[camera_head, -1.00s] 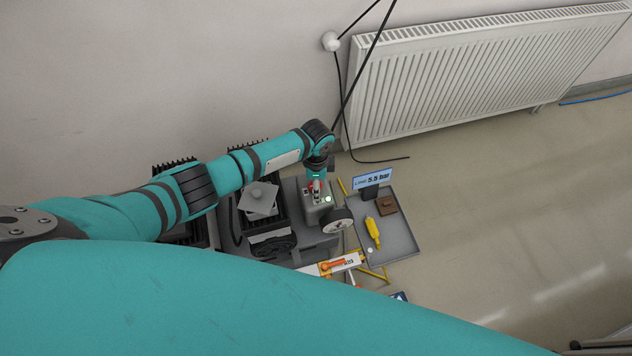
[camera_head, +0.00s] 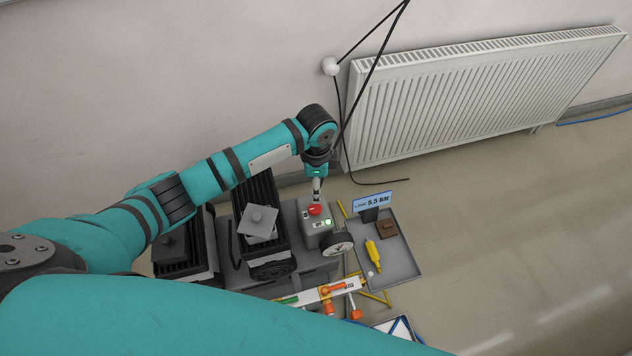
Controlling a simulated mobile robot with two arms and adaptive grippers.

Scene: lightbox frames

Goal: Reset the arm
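My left arm reaches in from the left. Its gripper (camera_head: 317,190) points down just above and behind a grey control box that carries a red button (camera_head: 314,210) and a lit green button (camera_head: 327,222). The gripper is small and seen from above; I cannot tell if its fingers are open. A small gap seems to show between it and the red button. A large teal link of mine crosses the bottom of the view. My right gripper is not in view.
A grey tray (camera_head: 398,264) holds a yellow bottle (camera_head: 373,256), a brown block (camera_head: 387,229) and a "5.5 bar" sign (camera_head: 374,202). A round gauge (camera_head: 338,244) sits beside the control box. A radiator (camera_head: 470,95) lines the wall; floor at right is clear.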

